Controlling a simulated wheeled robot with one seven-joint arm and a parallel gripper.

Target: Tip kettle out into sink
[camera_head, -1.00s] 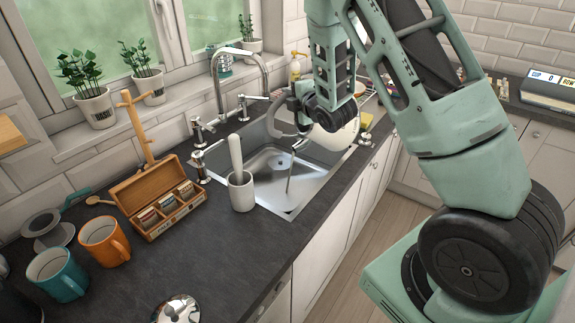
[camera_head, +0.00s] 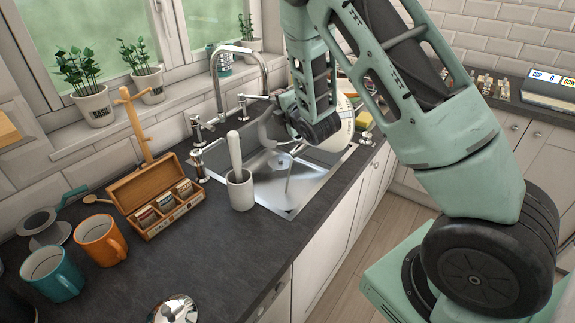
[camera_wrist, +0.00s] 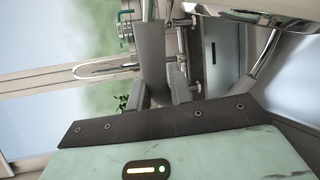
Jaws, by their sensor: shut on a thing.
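The pale kettle (camera_head: 342,132) is held tilted over the sink, partly hidden behind my dark wrist. Its grey curved handle (camera_head: 266,132) shows to the left of the wrist. My gripper (camera_head: 287,117) is shut on the handle. In the wrist view my gripper (camera_wrist: 161,88) has its two fingers around the grey handle, and a pale, chrome-edged part of the kettle (camera_wrist: 245,14) shows at the top right. The steel sink (camera_head: 268,190) lies below. A thin grey line runs down in the basin under the kettle; I cannot tell whether it is water.
A tall chrome faucet (camera_head: 218,80) and taps stand behind the sink. A white cup with a pestle (camera_head: 240,190) stands at its near left edge. A wooden tea box (camera_head: 155,205), an orange mug (camera_head: 98,240) and a teal mug (camera_head: 52,275) stand left. The front counter is partly clear.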

